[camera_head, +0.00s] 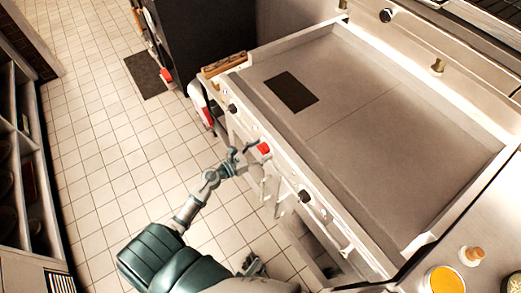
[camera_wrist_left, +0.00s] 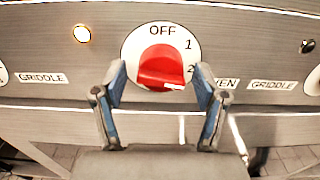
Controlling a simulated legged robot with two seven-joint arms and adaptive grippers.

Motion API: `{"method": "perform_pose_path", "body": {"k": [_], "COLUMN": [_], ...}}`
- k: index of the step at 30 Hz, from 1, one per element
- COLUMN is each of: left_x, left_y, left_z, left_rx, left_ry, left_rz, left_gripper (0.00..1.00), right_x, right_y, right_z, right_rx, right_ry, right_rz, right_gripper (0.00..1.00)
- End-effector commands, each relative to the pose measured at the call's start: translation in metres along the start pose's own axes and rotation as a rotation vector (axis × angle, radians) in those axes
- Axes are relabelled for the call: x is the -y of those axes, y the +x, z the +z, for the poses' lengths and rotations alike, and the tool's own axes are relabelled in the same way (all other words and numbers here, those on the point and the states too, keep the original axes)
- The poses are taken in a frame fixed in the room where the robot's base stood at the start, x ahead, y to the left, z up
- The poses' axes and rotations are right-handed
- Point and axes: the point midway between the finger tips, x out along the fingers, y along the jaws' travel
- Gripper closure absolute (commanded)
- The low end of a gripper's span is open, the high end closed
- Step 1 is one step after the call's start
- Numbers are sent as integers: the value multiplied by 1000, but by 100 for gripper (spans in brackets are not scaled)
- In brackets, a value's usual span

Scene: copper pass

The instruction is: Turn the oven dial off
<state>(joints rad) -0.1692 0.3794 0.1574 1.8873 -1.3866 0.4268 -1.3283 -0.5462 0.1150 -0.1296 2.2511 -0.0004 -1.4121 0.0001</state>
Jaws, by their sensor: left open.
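The oven dial is a red knob (camera_head: 264,148) on the front panel of the griddle unit. In the left wrist view the red knob (camera_wrist_left: 162,66) sits on a round white plate marked OFF at the top and 1 and 2 down its right side. A white mark on the knob points to the lower right, below the 2, away from OFF. My left gripper (camera_head: 242,153) is open in front of the dial. In the left wrist view its fingertips (camera_wrist_left: 160,78) stand either side of the knob's lower part; contact cannot be told. A dark claw-like part at the head view's bottom may be my right gripper.
A lit amber lamp (camera_wrist_left: 82,33) is left of the dial, and GRIDDLE labels flank it. Black knobs (camera_head: 304,196) sit along the same panel. The flat griddle top (camera_head: 370,110) is above, with a dark rectangle on it. Tiled floor (camera_head: 95,140) lies open at left.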

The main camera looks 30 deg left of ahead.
Motion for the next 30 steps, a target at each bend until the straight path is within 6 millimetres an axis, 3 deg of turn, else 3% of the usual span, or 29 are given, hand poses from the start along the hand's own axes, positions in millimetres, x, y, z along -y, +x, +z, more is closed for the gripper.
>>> {"method": "perform_pose_path", "body": {"k": [2,3,10,20,30], "left_x": [0,0,0,-1,-1], "left_y": [0,0,0,0,0], "left_z": [0,0,0,1,4], "left_rx": [0,0,0,1,3], "left_ry": [0,0,0,-33,-243], "left_rz": [0,0,1,2,3], "left_gripper": [28,33,88,88,88], "right_x": [0,0,0,0,2], "right_y": [0,0,0,0,42], "right_z": [0,0,0,-2,7], "right_rx": [0,0,0,-9,13], "right_ry": [0,0,0,0,-5], "right_rz": [0,0,0,0,-3], "right_gripper": [60,60,60,60,60]}}
